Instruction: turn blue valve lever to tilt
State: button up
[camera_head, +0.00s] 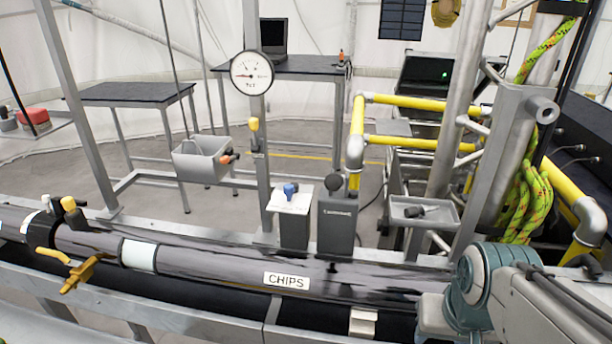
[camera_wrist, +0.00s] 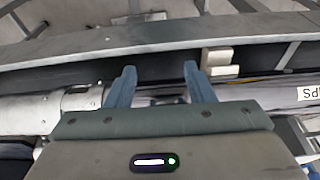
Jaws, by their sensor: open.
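A small blue lever (camera_head: 290,190) stands on the pale top plate of a grey box (camera_head: 294,228) near the middle of the head view. Its exact angle is too small to tell. My gripper (camera_wrist: 158,84) shows in the wrist view with its two blue-grey fingers apart and nothing between them. It is over the pipe and the dark trough, and the blue lever is not in that view. In the head view my arm is at the lower right, and my fingers are out of sight there.
A long pipe with a CHIPS label (camera_head: 287,282) runs across the front. Beside the grey box stands a darker box with a black knob (camera_head: 334,182). A steel post with a gauge (camera_head: 252,73) rises behind. Yellow pipes (camera_head: 400,142) and a steel tower are at right.

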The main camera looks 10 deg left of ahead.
aim_at(289, 190)
jog(key=u, duration=0.2)
jog(key=k, duration=0.45)
jog(key=u, duration=1.1)
jog(key=i, duration=0.85)
jog(key=z, duration=0.15)
